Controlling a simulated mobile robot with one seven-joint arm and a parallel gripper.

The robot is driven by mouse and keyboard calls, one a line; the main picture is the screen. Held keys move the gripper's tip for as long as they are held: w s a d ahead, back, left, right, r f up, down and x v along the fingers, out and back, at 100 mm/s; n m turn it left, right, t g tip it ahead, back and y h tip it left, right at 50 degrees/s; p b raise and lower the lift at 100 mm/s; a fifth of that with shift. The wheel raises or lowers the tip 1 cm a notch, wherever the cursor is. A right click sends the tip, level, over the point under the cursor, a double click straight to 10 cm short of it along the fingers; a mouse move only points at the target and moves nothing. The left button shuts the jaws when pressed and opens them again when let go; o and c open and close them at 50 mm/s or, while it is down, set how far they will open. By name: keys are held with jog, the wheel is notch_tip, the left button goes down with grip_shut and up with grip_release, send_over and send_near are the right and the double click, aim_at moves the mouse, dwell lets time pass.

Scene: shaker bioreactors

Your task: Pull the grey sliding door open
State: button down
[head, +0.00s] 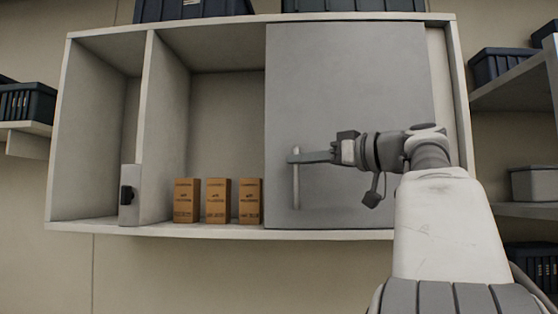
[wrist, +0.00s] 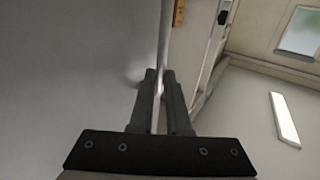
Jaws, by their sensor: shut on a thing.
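The grey sliding door (head: 350,80) covers the right part of a wall cabinet in the head view. A light vertical bar handle (head: 296,185) stands near the door's left edge. My gripper (head: 297,157) is shut on the upper part of this handle, reaching in from the right. In the wrist view the two dark fingers (wrist: 160,92) close around the thin handle (wrist: 163,50), with the grey door face (wrist: 70,70) filling the left side. What lies behind the door is hidden.
The cabinet's left part is open, with three brown boxes (head: 218,200) on its floor left of the door. A divider (head: 160,130) and a small grey block with a black part (head: 130,195) stand further left. Shelves with bins (head: 500,65) are at the right.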

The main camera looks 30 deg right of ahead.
jog(key=c, duration=0.9)
grip_release()
jog(key=shift+s, duration=0.1)
jog(key=v, duration=1.7)
jog(key=shift+d, duration=0.1)
